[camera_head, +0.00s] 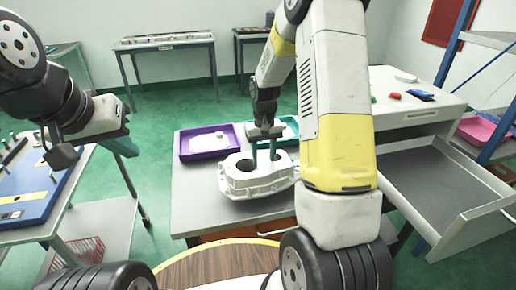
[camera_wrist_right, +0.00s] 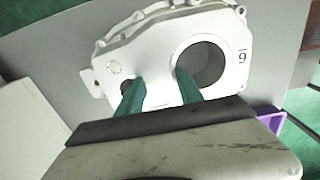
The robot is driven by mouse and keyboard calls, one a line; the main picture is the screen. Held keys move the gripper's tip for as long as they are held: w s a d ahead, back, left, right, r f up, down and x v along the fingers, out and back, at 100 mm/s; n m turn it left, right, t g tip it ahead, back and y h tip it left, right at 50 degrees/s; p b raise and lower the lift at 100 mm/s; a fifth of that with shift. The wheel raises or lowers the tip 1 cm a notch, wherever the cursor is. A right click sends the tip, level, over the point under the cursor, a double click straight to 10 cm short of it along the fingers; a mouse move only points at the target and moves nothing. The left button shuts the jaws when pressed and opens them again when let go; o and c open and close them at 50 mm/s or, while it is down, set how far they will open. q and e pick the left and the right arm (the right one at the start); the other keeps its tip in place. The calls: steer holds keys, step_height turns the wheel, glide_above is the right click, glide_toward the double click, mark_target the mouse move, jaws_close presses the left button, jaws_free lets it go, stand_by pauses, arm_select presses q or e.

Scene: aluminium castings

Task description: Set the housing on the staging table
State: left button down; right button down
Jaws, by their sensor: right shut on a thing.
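The housing (camera_head: 240,183) is a white casting with round openings. It is over the grey table (camera_head: 195,205) in the middle of the head view, roughly level; I cannot tell whether it touches the top. My right gripper (camera_head: 263,152) reaches down from above and is shut on it. In the right wrist view the teal fingers (camera_wrist_right: 160,95) pinch the part of the housing (camera_wrist_right: 150,60) between its large bore and a small hole. My left gripper (camera_head: 122,143) is at the left, away from the housing, seen edge-on; its finger gap does not show.
A purple tray (camera_head: 183,155) with a white part and a teal tray (camera_head: 290,126) stand behind the housing. At right are an open grey drawer (camera_head: 450,195) and a white bench (camera_head: 390,112) with small coloured things. A blue board (camera_head: 38,205) lies on the left table.

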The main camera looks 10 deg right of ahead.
mark_target(263, 160)
steer(key=shift+w+a+f, duration=0.1)
steer(key=shift+w+f, duration=0.05)
steer(key=shift+f, duration=0.7)
steer(key=shift+w+f, duration=0.1)
steer(key=shift+f, duration=0.75)
steer(key=shift+f, duration=0.1)
steer(key=c, duration=0.8)
jaws_free()
steer(key=shift+s+f, duration=0.1)
steer(key=shift+o, duration=0.2)
steer(key=s+r+t, duration=0.1)
steer(key=s+r, duration=0.1)
steer(key=r, duration=0.8)
steer(key=s+r, duration=0.2)
steer(key=r, duration=0.7)
steer(key=s+a+r+t, duration=0.1)
steer(key=s+r, duration=0.2)
steer(key=s, duration=0.3)
steer(key=s+a+r+t+y, duration=0.1)
steer(key=s+r+t, duration=0.1)
steer(key=s, duration=0.5)
steer(key=s+a+r+t+y, duration=0.1)
steer(key=s+r+t, duration=0.1)
steer(key=s+r, duration=0.2)
steer(key=shift+s+r, duration=0.3)
steer(key=shift+s, duration=0.85)
